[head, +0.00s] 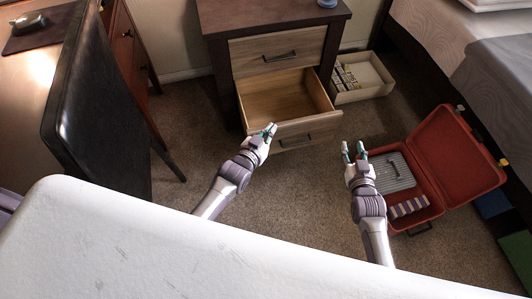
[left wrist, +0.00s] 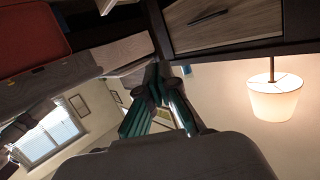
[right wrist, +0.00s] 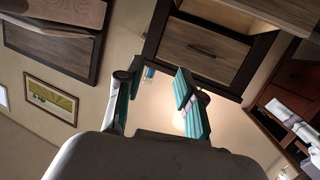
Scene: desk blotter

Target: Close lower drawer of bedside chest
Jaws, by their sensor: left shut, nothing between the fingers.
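The dark-framed bedside chest (head: 225,60) stands against the back wall. Its upper drawer (head: 300,48) is shut. Its lower drawer (head: 270,98) is pulled out and looks empty inside, with a dark handle (head: 295,142) on its wooden front. My left gripper (head: 270,129) is shut and empty, its tips at the left part of the lower drawer's front; I cannot tell whether they touch it. In the left wrist view its fingers (left wrist: 157,72) meet at the tips. My right gripper (head: 353,149) is open and empty, to the right of the drawer front and apart from it.
A cream box (head: 375,92) stands on the floor right of the chest. An open red case (head: 455,165) lies near my right gripper. A black chair (head: 95,105) and desk are at left, a bed (head: 465,45) at right. Carpet between chair and chest is clear.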

